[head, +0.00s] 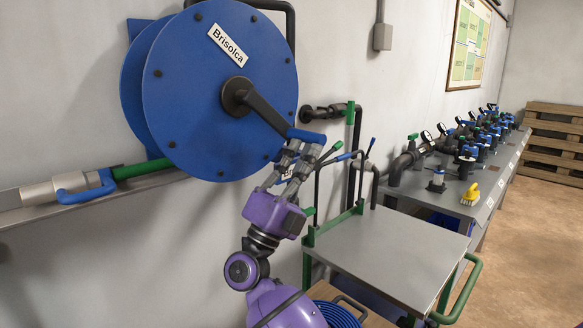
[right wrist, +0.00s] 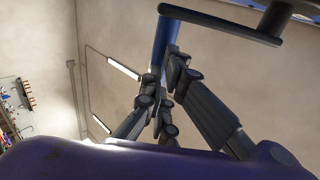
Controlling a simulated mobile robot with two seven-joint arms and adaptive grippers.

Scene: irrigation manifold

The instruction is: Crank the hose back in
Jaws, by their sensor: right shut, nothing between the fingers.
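A blue hose reel (head: 190,110) labelled "Brisolca" is on the wall at upper left. Its dark crank arm (head: 266,112) slopes from the hub down to the right and ends in a blue handle (head: 306,135). A short length of green hose (head: 143,169) shows below the reel, with a grey and blue nozzle (head: 85,186) at its end by the ledge. My right gripper (head: 292,155) is shut and empty, its fingertips right at the handle. In the right wrist view the handle (right wrist: 166,42) stands just beyond the fingertips (right wrist: 166,78); contact is unclear. My left gripper is out of view.
A metal-topped cart (head: 385,255) with green rails stands right of my arm, close by. Blue coiled hose (head: 336,314) lies on its lower shelf. Pipes and a valve (head: 330,112) are on the wall right of the reel. A bench with manifolds (head: 455,195) runs behind.

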